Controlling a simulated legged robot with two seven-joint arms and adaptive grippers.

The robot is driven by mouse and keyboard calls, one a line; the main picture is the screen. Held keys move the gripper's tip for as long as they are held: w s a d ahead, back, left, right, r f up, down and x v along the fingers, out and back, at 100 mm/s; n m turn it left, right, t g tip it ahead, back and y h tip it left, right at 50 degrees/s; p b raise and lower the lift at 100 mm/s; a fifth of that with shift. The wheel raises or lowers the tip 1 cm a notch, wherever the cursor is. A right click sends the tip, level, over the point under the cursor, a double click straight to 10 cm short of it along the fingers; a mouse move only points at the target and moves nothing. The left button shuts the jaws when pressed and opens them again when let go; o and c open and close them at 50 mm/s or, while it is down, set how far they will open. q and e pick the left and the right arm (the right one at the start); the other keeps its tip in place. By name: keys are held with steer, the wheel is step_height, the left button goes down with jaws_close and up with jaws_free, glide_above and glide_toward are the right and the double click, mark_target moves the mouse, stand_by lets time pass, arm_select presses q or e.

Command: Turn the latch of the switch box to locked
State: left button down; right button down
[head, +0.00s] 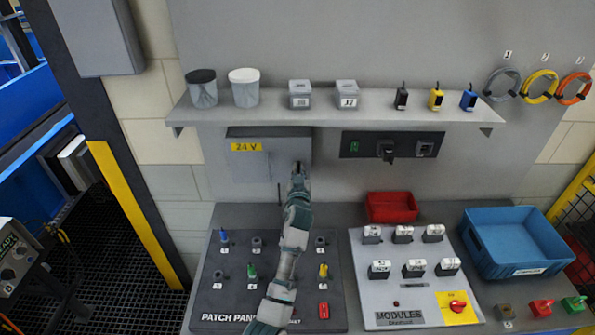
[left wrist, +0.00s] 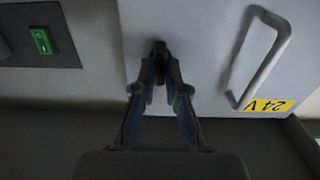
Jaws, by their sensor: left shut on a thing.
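The switch box (head: 262,167) is a grey box on the wall panel under the shelf, with a yellow "24 V" label (head: 246,147). Its door (left wrist: 215,45) fills much of the left wrist view, where the label (left wrist: 270,105) looks turned over. The small dark latch (left wrist: 160,48) sits on the door near the edge away from the bar handle (left wrist: 265,60). My left gripper (head: 298,172) reaches up to the box's right side. In the left wrist view its fingers (left wrist: 160,75) are closed on the latch. The fingertips partly hide the latch, so its exact angle is unclear. My right gripper is not in view.
A dark switch panel (head: 391,146) is right of the box. The shelf (head: 335,115) with cups and small modules runs above. Below are the patch panel (head: 235,300), the modules board (head: 395,295), a red bin (head: 391,207) and a blue crate (head: 515,243).

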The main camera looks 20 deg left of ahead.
arm_select(q)
steer(key=shift+d+f, duration=0.1)
steer(key=shift+f, duration=0.1)
steer(key=shift+m, duration=0.4)
steer(key=shift+m+p, duration=0.4)
steer(key=shift+m, duration=0.3)
steer(key=m+p, duration=0.2)
steer(key=m, duration=0.3)
steer(key=m+p, duration=0.2)
steer(key=m, duration=0.3)
steer(key=f+m+p, duration=0.1)
steer(key=m+p, duration=0.1)
steer(key=m, duration=0.3)
steer(key=shift+d+m, duration=0.15)
steer(key=shift+m, duration=0.15)
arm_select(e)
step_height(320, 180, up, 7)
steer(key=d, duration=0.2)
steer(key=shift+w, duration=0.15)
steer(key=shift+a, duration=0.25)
